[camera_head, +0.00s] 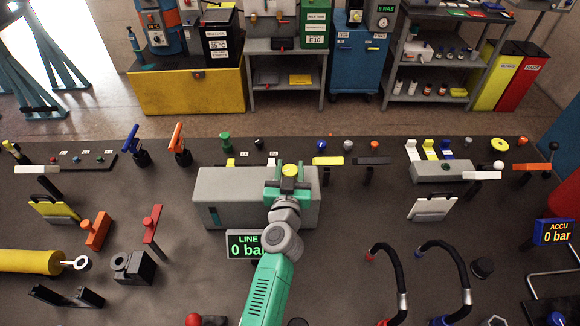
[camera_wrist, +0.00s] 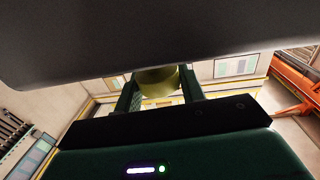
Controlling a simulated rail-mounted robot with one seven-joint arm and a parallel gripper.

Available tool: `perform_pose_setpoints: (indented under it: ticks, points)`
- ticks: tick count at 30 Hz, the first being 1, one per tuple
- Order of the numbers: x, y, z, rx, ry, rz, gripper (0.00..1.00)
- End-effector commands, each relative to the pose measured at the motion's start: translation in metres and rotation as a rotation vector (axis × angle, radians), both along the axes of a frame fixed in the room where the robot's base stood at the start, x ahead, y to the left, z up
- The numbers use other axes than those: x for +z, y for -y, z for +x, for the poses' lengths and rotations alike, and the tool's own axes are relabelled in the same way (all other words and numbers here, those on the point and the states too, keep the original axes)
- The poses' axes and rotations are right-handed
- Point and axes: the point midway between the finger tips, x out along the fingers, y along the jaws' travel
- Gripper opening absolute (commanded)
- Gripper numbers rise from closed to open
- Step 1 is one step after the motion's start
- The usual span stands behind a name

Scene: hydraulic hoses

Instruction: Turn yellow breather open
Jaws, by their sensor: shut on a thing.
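The yellow breather (camera_head: 291,171) is a round yellow cap above the long grey block (camera_head: 228,187) in the middle of the bench. My gripper (camera_head: 290,178) is over that block, and its fingers are shut on the yellow breather. In the wrist view the yellow breather (camera_wrist: 158,80) shows as a dull yellow round body between the two dark green fingers (camera_wrist: 160,95). A large dark surface covers the top of the wrist view. How far the breather is turned cannot be told.
A display reading "LINE 0 bar" (camera_head: 243,246) stands partly behind my arm. A green-capped fitting (camera_head: 225,142) and a yellow handle (camera_head: 327,161) are behind the block. Black hoses (camera_head: 397,263) arch at the right front.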

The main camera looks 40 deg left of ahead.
Motion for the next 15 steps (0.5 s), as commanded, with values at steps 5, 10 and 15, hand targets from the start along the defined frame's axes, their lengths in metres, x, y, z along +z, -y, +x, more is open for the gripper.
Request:
perform_pose_setpoints:
  ticks: [5,10,15]
  points:
    - [-0.0012,0.0001,0.0000,0.001,-0.001,-0.001,0.17]
    - [-0.0009,0.0001,0.0000,0.002,-0.001,-0.001,0.60]
    - [-0.0004,0.0001,0.0001,0.002,0.000,0.000,0.60]
